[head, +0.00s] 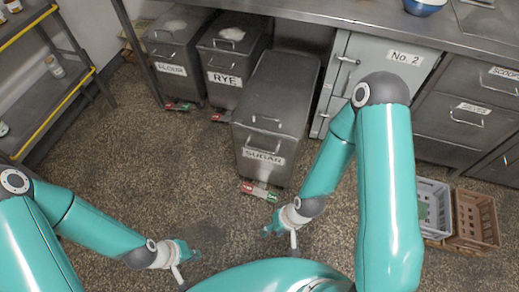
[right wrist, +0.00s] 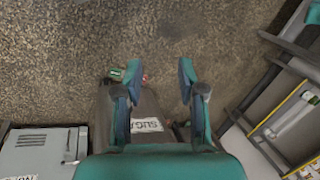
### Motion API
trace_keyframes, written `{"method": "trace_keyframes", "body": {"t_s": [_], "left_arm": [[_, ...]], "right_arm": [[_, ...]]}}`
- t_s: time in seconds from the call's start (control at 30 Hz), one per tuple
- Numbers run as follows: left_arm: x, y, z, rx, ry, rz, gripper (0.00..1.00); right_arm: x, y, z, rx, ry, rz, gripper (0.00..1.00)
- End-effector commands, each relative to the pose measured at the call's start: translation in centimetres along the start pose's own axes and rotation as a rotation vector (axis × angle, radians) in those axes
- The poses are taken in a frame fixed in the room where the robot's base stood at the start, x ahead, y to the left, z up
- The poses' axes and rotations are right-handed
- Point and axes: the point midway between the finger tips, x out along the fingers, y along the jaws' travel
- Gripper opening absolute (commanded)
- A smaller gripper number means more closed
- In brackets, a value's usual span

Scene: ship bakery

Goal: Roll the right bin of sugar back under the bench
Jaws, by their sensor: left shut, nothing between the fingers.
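The sugar bin (head: 285,85) is a grey lidded bin with a front handle and a SUGAR label. It stands upright on the floor, rightmost of three bins and further out from the bench than the others. In the right wrist view the bin (right wrist: 150,105) shows beyond and between the fingers. My right gripper (head: 272,229) is in front of the bin, just nearer than its red and green tags. Its fingers (right wrist: 160,75) are spread with nothing between them. My left gripper (head: 188,258) is shut and empty, low and left of the bin, apart from it.
The rye bin (head: 233,65) and flour bin (head: 175,60) stand left of the sugar bin under the bench (head: 330,12). The No. 2 cabinet (head: 385,60) is on its right. Crates (head: 475,218) sit at right, a shelf rack (head: 40,95) at left. Open floor (head: 140,160) lies between.

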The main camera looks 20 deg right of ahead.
Motion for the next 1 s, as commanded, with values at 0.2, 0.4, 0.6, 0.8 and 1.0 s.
{"method": "trace_keyframes", "body": {"t_s": [0.2, 0.4, 0.6, 0.8, 1.0], "left_arm": [[0.3, -0.1, 0.0, 0.000, 0.000, 0.000, 0.00], [2.5, -0.9, 0.0, 0.000, 0.000, 0.000, 0.00], [6.5, -2.4, 0.0, 0.000, 0.000, 0.000, 0.00], [10.6, -3.8, -0.1, 0.000, 0.000, 0.000, 0.00], [14.7, -5.3, -0.1, 0.000, 0.000, 0.000, 0.00]], "right_arm": [[0.2, 0.1, -0.2, 0.007, 0.008, -0.001, 0.39], [1.9, 1.3, -2.0, 0.064, 0.080, -0.013, 0.39], [4.5, 2.8, -5.5, 0.186, 0.227, -0.058, 0.39], [6.5, 4.1, -9.4, 0.329, 0.390, -0.142, 0.39], [7.7, 5.3, -12.9, 0.465, 0.539, -0.259, 0.39]]}}
